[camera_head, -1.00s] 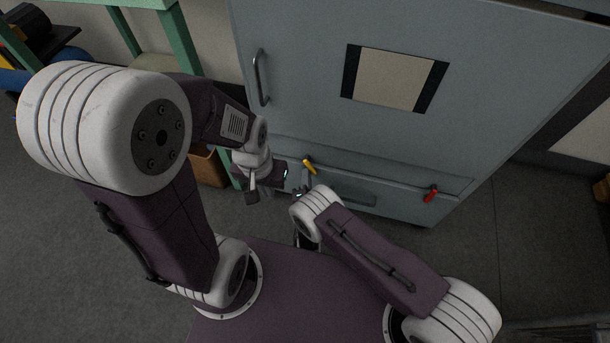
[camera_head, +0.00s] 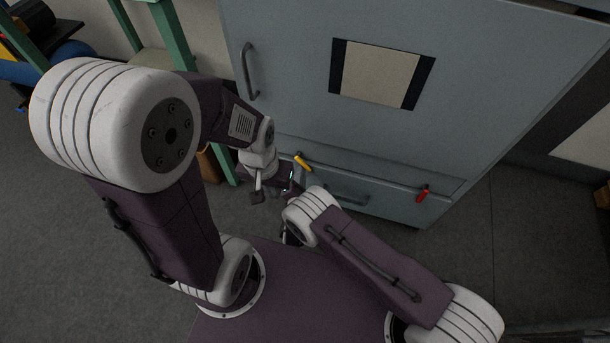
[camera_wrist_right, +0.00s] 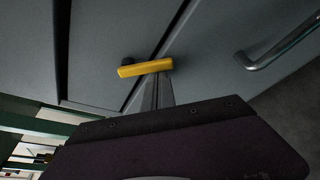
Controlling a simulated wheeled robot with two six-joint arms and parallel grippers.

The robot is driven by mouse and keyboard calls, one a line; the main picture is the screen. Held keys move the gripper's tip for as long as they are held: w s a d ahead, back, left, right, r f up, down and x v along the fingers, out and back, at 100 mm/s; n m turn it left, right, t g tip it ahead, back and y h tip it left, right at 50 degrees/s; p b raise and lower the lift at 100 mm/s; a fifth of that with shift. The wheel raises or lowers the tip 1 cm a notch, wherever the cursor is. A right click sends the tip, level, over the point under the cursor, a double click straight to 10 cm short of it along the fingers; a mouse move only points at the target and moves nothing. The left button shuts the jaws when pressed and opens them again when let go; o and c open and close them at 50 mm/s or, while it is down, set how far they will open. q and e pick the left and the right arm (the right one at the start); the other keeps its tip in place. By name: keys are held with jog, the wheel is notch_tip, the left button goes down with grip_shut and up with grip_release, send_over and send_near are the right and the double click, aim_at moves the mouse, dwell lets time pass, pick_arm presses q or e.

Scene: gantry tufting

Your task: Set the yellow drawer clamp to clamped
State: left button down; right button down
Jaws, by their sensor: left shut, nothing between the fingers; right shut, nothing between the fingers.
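The yellow drawer clamp (camera_head: 303,162) is a short lever on the front of the grey cabinet, at the left end of the drawer's top seam. In the head view it slants down to the right. In the right wrist view the yellow clamp (camera_wrist_right: 146,67) lies nearly level, with a dark pivot by its left part. My right gripper (camera_wrist_right: 157,80) is shut and empty, its fingertips right at the lever's underside; contact is hard to tell. In the head view it is mostly hidden. My left gripper (camera_head: 257,196) is shut and empty, lower left of the clamp.
A red clamp (camera_head: 422,194) sits at the drawer's right end. The grey cabinet (camera_head: 290,60) has a vertical door handle (camera_head: 248,72) and a drawer handle (camera_head: 345,196). A green frame (camera_head: 172,40) stands left of it. Floor is open at right.

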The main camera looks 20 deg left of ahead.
aim_at(308, 171)
jog(key=n+h+p, duration=0.1)
jog(key=d+r+n, duration=0.1)
jog(key=n, duration=0.1)
jog(key=shift+d+r+h+p, duration=0.2)
jog(key=shift+d+h+p, duration=0.05)
jog(key=shift+h+p, duration=0.15)
jog(key=shift+d+r+n+g+h, duration=0.35)
jog(key=shift+n+h, duration=0.25)
jog(key=shift+n, duration=0.4)
pick_arm(q)
jog(key=r, duration=0.1)
jog(key=r+p, duration=0.1)
jog(key=r, duration=0.1)
jog(key=shift+d, duration=0.4)
pick_arm(e)
jog(key=shift+d+r, duration=0.15)
jog(key=shift+r, duration=0.2)
pick_arm(q)
jog(key=shift+r, duration=0.2)
pick_arm(e)
jog(key=shift+d+r, duration=0.1)
jog(key=shift+r, duration=0.1)
pick_arm(q)
jog(key=shift+f, duration=0.1)
pick_arm(e)
jog(key=shift+f, duration=0.1)
